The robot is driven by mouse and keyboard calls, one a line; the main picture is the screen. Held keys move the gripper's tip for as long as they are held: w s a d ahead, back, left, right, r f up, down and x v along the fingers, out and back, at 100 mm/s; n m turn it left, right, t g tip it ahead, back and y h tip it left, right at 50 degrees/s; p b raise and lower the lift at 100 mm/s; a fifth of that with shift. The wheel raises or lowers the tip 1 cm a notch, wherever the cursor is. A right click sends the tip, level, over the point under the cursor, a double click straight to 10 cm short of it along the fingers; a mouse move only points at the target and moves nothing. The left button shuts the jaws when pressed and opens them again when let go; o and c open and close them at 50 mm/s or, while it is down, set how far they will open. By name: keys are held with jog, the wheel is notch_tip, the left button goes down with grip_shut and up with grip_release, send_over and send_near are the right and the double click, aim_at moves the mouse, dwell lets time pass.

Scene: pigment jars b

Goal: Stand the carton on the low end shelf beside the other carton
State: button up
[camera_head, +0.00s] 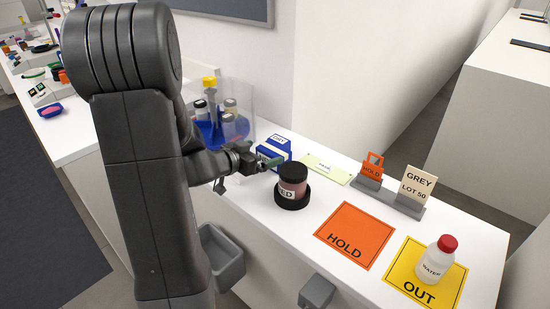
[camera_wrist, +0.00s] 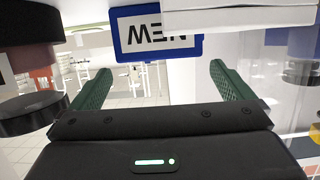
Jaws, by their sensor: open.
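My gripper (camera_head: 268,160) is stretched out over the counter, just left of a dark-lidded jar. In the wrist view its two green fingers (camera_wrist: 160,88) are wide apart with nothing held between them. That view is upside down. A blue-framed NEW label (camera_wrist: 157,33) shows beyond the fingers, with a white slab-like thing (camera_wrist: 240,14) beside it. A blue and white object (camera_head: 273,149) stands behind my gripper in the head view. I cannot make out for certain a carton or the low end shelf.
The jar (camera_head: 293,186) stands on a black round base close to my gripper. A clear-walled blue holder (camera_head: 208,133) with jars stands behind.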

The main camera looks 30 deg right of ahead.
aim_at(272, 150)
jog(key=x, duration=0.5)
jog(key=shift+f, duration=0.1)
jog(key=shift+a, duration=0.1)
jog(key=c, duration=0.8)
jog(key=shift+c, duration=0.2)
